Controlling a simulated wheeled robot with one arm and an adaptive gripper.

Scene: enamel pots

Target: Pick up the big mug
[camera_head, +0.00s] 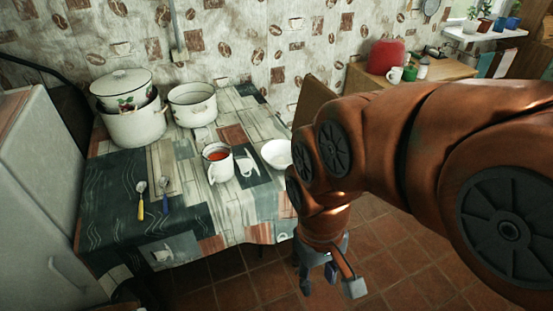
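A white mug (217,163) with red-brown liquid in it stands upright on the table, right of the middle; it looks like the big mug. My gripper (320,280) hangs low over the tiled floor, beyond the table's right edge, below and to the right of the mug. It is well apart from the mug, and nothing shows in it.
The table (110,215) has a patterned cloth. A white bowl (277,153) sits right of the mug. Two spoons (140,200) lie left. A lidded pot on a larger pot (135,128) and an open pot (193,108) stand behind. A chair back (313,100) rises behind the table's right edge.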

